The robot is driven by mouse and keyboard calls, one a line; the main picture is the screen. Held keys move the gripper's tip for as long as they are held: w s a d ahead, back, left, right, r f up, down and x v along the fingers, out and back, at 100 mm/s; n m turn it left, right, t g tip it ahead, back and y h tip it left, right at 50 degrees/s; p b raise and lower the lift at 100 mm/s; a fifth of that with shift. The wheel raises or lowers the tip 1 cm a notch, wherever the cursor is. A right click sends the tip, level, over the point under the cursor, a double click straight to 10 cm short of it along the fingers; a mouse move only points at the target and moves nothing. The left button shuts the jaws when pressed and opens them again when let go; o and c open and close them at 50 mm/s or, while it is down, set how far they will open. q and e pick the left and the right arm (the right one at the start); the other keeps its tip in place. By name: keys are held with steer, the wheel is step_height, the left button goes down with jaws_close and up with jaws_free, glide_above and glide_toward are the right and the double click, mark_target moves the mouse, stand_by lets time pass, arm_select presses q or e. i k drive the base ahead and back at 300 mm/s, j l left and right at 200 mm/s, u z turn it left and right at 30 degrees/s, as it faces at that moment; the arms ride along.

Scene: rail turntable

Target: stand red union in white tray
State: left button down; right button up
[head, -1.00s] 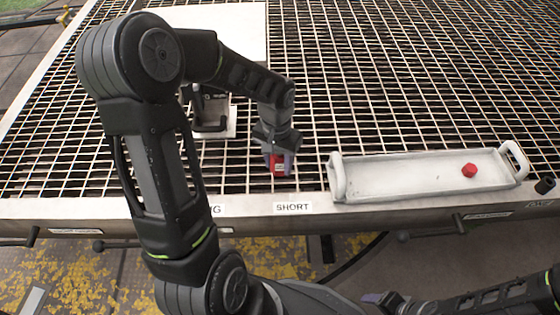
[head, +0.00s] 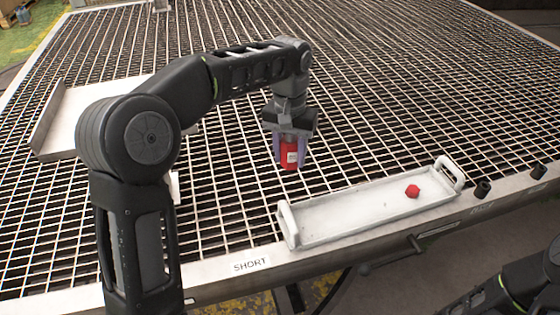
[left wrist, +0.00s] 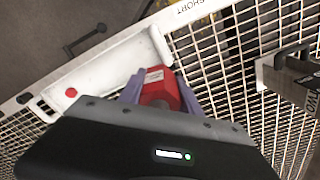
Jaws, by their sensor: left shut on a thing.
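My left gripper (head: 290,148) is shut on a red union (head: 289,156) with a pale label. The union hangs upright below the fingers, above the grating and left of the tray. In the left wrist view the red union (left wrist: 160,90) sits between the purple fingers. The white tray (head: 350,217) lies on the grating near the front edge, with a raised handle at each end. It also shows in the left wrist view (left wrist: 110,68). My right gripper is not in view; only part of my right arm shows at the lower right.
A small red piece (head: 412,191) lies in the tray near its right end. A label reading SHORT (head: 250,265) is on the table's front rim. Dark cylindrical pieces (head: 482,189) stand at the right rim. A pale tray-like plate (head: 55,120) is at left. The grating behind is clear.

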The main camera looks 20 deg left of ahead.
mark_target(345, 215)
steer(key=i+l+u, duration=0.1)
steer(key=l, duration=0.25)
steer(key=i+l+u, duration=0.1)
steer(key=i+l, duration=0.15)
steer(key=i+l+u, duration=0.1)
steer(key=l, duration=0.35)
steer(key=i+l+u, duration=0.1)
steer(key=l, duration=0.3)
steer(key=i+l+u, duration=0.1)
steer(key=i+l, duration=0.15)
steer(key=l, duration=0.15)
steer(key=i+l+u, duration=0.1)
steer(key=l, duration=0.3)
